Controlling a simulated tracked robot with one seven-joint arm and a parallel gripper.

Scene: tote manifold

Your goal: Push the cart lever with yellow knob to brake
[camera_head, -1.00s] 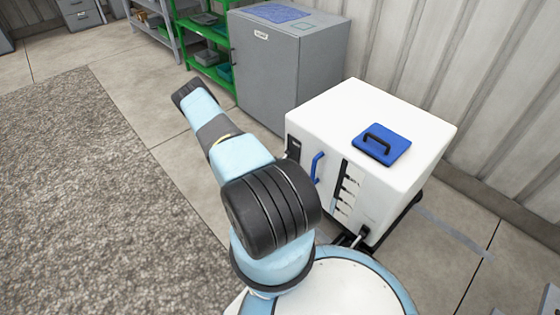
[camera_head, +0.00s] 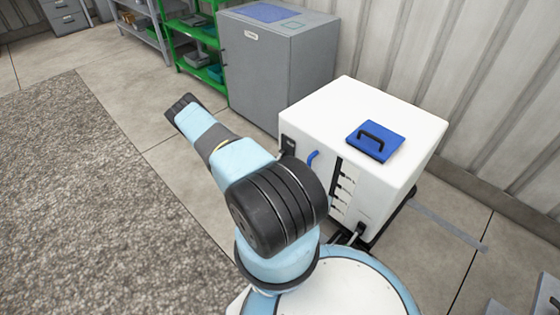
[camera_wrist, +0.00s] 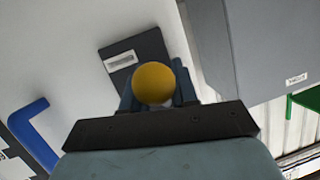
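The yellow knob (camera_wrist: 153,84) shows in the wrist view at the middle of my gripper (camera_wrist: 156,92), with a dark blue-grey finger on each side. The fingers stand apart at the knob; whether they touch it is unclear. The lever's stem is mostly hidden. Behind the knob lies a dark plate with a pale label (camera_wrist: 121,61) on the white cart face. In the head view the white cart (camera_head: 350,105) stands right of my arm, with the dark plate (camera_head: 288,144) on its front left edge. My gripper and the knob are hidden there.
A blue handle (camera_head: 312,159) is on the cart front and shows in the wrist view (camera_wrist: 35,135). A blue plate with a black handle (camera_head: 376,141) lies on top. A grey cabinet (camera_head: 270,75) and green shelf (camera_head: 185,50) stand behind. Floor is clear on the left.

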